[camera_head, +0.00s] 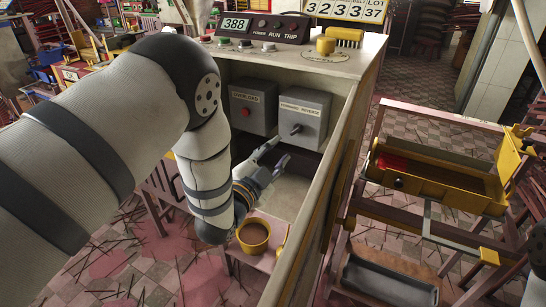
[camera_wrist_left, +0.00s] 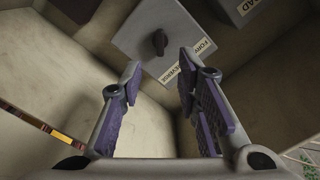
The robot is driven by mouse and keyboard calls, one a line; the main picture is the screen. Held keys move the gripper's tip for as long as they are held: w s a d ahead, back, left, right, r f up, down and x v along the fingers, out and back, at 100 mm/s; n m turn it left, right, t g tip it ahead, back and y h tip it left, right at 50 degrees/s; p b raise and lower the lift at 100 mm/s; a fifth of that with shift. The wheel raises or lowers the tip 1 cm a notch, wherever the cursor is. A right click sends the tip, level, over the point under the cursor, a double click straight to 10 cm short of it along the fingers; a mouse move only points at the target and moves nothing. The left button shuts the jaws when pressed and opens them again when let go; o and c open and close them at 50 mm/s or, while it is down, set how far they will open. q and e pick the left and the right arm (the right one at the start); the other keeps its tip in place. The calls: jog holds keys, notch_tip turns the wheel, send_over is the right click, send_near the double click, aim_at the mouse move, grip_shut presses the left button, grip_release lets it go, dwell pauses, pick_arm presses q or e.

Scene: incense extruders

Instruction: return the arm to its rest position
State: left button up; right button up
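My left arm reaches in from the left in the head view and bends down into the open cabinet (camera_head: 345,125). My left gripper (camera_head: 279,152) is inside it, in front of and slightly below the grey forward/reverse switch box (camera_head: 313,103). In the left wrist view the gripper (camera_wrist_left: 160,68) has its two purple-padded fingers spread, with nothing between them. The switch box (camera_wrist_left: 150,30) and its dark knob (camera_wrist_left: 160,42) show beyond the fingertips, apparently without contact. My right gripper is not in view.
The grey overload box (camera_head: 253,108) is left of the switch box. The cabinet walls stand close around the gripper. A yellow cup (camera_head: 253,237) stands below on a small stand. A control panel (camera_head: 262,27) tops the cabinet. A yellow trough (camera_head: 440,185) is on a frame at right.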

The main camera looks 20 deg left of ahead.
pick_arm(q)
jog(key=shift+s+a, duration=0.2)
jog(key=shift+s, duration=0.8)
